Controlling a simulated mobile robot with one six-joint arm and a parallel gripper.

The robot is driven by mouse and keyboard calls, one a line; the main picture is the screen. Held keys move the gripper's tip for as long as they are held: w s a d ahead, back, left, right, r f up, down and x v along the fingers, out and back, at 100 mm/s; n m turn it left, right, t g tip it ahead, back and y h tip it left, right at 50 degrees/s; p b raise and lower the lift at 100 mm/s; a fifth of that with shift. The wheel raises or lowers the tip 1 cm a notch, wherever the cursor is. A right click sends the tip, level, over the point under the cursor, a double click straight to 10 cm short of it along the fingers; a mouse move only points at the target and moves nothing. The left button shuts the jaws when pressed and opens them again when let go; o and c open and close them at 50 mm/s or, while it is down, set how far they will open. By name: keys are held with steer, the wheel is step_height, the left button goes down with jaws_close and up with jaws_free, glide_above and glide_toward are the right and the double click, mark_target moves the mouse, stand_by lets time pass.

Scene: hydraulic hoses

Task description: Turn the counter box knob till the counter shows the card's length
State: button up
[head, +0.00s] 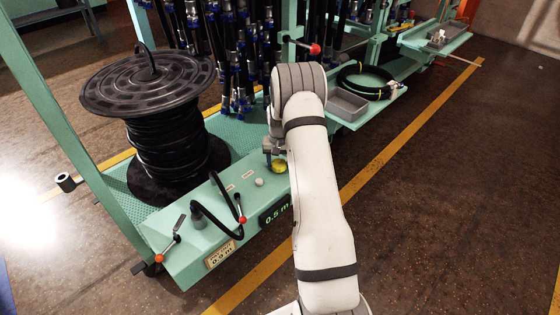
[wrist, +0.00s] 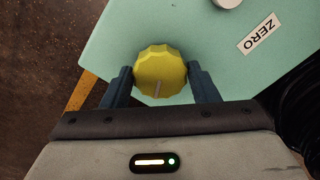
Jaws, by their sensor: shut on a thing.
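The yellow knob (wrist: 160,68) sits on the green counter box, with its pale pointer mark toward my palm in the wrist view. In the head view the knob (head: 279,166) shows beside my wrist. My gripper (wrist: 160,78) is shut on the knob, one finger on each side. The counter display (head: 276,212) reads 0.5 m, its right end hidden by my arm. The card (head: 220,254) on the front of the box reads 0.9 m; its small upper line is too small to read. A pale round button (head: 259,182) is left of the knob.
A black hose reel (head: 165,130) stands behind the box on the left. Hanging hoses with blue fittings (head: 240,60) are behind. A grey bin (head: 347,104) and coiled hose (head: 365,82) lie on a shelf to the right.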

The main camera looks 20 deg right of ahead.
mark_target(278, 164)
steer(key=shift+a+n, duration=0.15)
steer(key=shift+n, duration=0.35)
stand_by(1.0)
steer(key=o, duration=1)
steer(key=shift+c, duration=0.2)
step_height(278, 164, up, 8)
steer(key=shift+f+p, duration=0.15)
steer(key=shift+p, duration=0.95)
